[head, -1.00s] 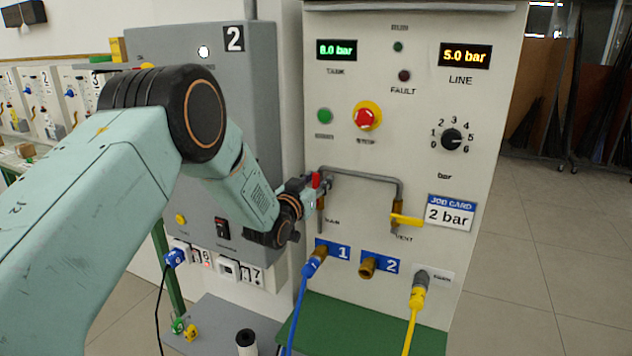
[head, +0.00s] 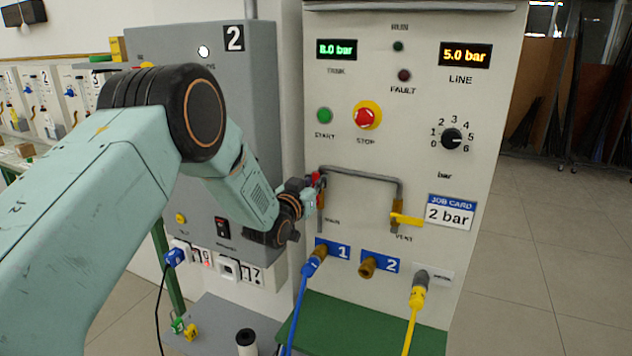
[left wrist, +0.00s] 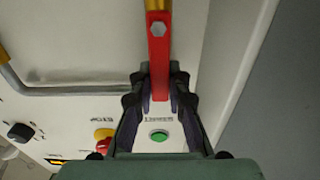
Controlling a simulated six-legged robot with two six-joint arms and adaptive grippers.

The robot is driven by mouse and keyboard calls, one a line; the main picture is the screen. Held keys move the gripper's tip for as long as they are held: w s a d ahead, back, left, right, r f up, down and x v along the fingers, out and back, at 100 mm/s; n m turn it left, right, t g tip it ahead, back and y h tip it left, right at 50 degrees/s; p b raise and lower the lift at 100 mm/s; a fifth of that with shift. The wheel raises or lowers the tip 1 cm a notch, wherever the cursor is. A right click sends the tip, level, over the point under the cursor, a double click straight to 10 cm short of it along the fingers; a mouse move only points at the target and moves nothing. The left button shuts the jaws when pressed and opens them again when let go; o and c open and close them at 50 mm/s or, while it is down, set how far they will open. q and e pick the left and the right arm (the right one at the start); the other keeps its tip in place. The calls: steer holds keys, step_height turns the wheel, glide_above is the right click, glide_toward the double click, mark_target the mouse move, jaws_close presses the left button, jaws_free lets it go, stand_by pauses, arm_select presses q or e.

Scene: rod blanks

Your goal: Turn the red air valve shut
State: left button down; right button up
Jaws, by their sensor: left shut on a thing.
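The red air valve lever (left wrist: 158,48) shows in the left wrist view, with a hex bolt at one end next to the brass valve body (left wrist: 158,5). It looks roughly in line with that body. My left gripper (left wrist: 160,88) is shut on the lever's free end, one finger on each side. In the head view, my left gripper (head: 314,184) is at the left end of the grey pipe, above the MAIN label; only a little red shows there. My arm and the fingers hide most of the lever. My right gripper is not in view.
A yellow VENT lever (head: 406,219) sticks out at the pipe's right end. The bent grey pipe (head: 360,175) spans between the valves. Blue (head: 300,300) and yellow (head: 411,325) hoses hang below. The TANK display (head: 337,49) reads 8.0 bar, the LINE display (head: 465,55) 5.0 bar.

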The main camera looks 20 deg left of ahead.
mark_target(342, 198)
arm_select(q)
steer(key=shift+d, duration=0.15)
steer(key=m, duration=0.1)
steer(key=d+m+b, duration=0.1)
steer(key=m, duration=0.1)
steer(key=d+m+b, duration=0.1)
steer(key=shift+f+m, duration=0.3)
steer(key=m+b, duration=0.1)
steer(key=m, duration=0.1)
steer(key=d+f+m+b, duration=0.1)
steer(key=d+m+b, duration=0.1)
steer(key=m, duration=0.1)
steer(key=shift+s+f+m, duration=0.1)
steer(key=shift+f+m, duration=0.2)
steer(key=f+m+b, duration=0.1)
steer(key=m, duration=0.1)
steer(key=d+f+m+b, duration=0.1)
steer(key=m, duration=0.1)
steer(key=shift+f+m+b, duration=0.3)
steer(key=shift+m+b, duration=0.2)
steer(key=shift+m, duration=0.4)
steer(key=shift+f+m+b, duration=0.3)
steer(key=shift+m+b, duration=0.2)
steer(key=shift+m, duration=0.4)
steer(key=c, duration=1.3)
jaws_free()
steer(key=shift+s, duration=0.1)
